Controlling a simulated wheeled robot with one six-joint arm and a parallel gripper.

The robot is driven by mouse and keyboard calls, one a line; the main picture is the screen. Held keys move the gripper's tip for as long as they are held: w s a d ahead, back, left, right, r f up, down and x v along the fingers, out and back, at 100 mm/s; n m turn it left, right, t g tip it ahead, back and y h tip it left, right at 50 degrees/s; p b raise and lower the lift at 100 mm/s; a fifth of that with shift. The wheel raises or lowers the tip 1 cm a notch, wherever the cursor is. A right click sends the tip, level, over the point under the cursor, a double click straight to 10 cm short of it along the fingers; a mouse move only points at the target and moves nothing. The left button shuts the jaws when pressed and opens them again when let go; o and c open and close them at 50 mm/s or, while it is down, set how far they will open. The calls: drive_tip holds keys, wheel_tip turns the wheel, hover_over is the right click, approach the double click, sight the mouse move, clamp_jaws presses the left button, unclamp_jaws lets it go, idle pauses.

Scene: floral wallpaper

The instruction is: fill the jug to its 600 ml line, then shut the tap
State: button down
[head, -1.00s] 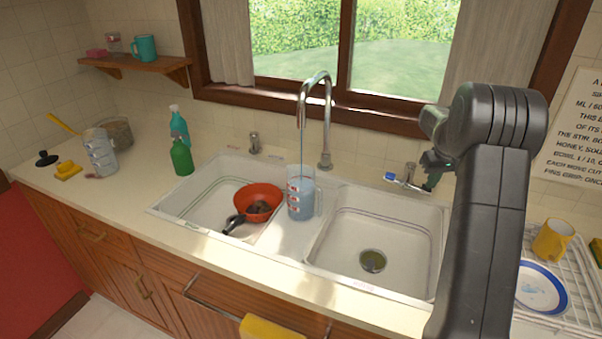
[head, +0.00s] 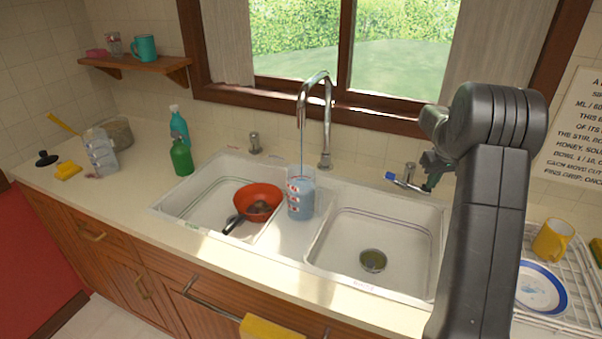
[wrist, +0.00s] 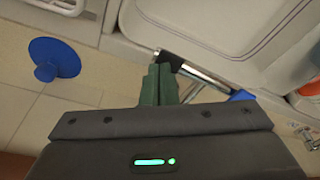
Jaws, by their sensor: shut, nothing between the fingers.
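The clear jug (head: 300,198) stands upright on the divider between the two basins, under the curved spout (head: 316,85). A thin stream of water runs from the spout into it. Bluish water fills much of the jug. Red marks show on its side, but I cannot read which is the 600 ml line. The tap lever (head: 407,184), with a blue end, is at the back right of the sink. My gripper (head: 431,180) is shut and empty beside the lever. In the wrist view my green fingers (wrist: 160,84) are together close to the metal lever (wrist: 190,68); contact is unclear.
A red colander (head: 262,196) with a dark-handled utensil sits at the left basin. The right basin (head: 345,245) is empty. Green (head: 181,157) and teal bottles stand behind left. A dish rack (head: 575,290) with a yellow mug and plate is at right.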

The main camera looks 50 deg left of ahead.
drive_tip(key=shift+f, duration=0.3)
idle(4.5)
drive_tip(key=shift+f+b, duration=0.35)
drive_tip(key=shift+f, duration=0.25)
drive_tip(key=shift+d, duration=0.1)
drive_tip(key=shift+w+d+r, duration=0.1)
drive_tip(key=shift+w+d, duration=0.3)
drive_tip(key=shift+d, duration=0.25)
drive_tip(key=shift+w+d+r, duration=0.1)
drive_tip(key=shift+w+d, duration=0.25)
drive_tip(key=shift+d, duration=0.25)
wheel_tip(320, 180, up, 7)
drive_tip(key=p, duration=0.5)
